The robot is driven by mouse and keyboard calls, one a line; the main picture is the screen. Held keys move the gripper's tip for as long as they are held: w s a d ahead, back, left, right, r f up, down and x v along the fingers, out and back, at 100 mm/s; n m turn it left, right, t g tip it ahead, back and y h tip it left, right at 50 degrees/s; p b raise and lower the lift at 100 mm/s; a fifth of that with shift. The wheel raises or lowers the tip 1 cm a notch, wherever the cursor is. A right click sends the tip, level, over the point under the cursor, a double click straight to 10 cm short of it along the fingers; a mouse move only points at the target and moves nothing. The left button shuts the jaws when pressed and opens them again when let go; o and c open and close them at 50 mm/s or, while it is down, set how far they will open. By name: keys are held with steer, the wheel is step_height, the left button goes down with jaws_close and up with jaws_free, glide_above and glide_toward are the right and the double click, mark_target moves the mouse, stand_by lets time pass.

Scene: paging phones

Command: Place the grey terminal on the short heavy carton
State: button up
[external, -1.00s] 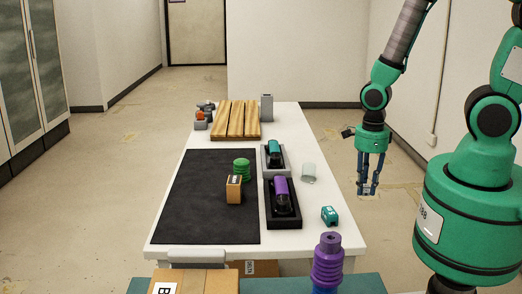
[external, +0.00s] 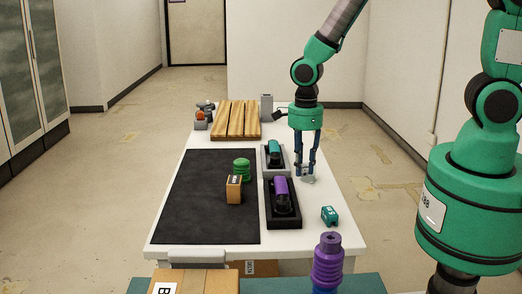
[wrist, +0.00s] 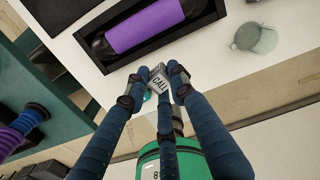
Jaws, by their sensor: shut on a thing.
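My gripper (external: 307,176) is shut on a small grey block marked CALL, the grey terminal (wrist: 160,84), which shows between the fingertips in the wrist view (wrist: 163,78). In the external view the gripper hangs over the right side of the white table, right of the two handset cradles. The held terminal is hard to make out there. A small brown carton with a white label (external: 234,190) stands upright on the black mat, left of the gripper. Other brown cartons (external: 200,282) show low at the front. The labels are too small to read surely.
A purple handset in a black cradle (external: 297,218) and a teal one in a grey cradle (external: 265,164) stand between gripper and mat. A green ribbed piece (external: 242,169) stands behind the small carton. A clear cup (wrist: 256,38) and teal block (external: 329,215) are nearby. The mat's front (external: 205,225) is bare.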

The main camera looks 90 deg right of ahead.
steer(key=shift+n, duration=0.7)
steer(key=w, duration=0.2)
steer(key=w+r, duration=0.1)
steer(key=w, duration=0.2)
steer(key=shift+w+a+r+p, duration=0.15)
steer(key=shift+w+r+p, duration=0.15)
steer(key=shift+w+p, duration=0.05)
glide_above(234, 179)
steer(key=shift+a+f+b, duration=0.1)
steer(key=shift+f+b, duration=0.35)
steer(key=shift+f, duration=0.3)
steer(key=shift+f, duration=1.75)
steer(key=shift+f+b, duration=0.15)
steer(key=shift+b, duration=0.15)
steer(key=o, duration=1)
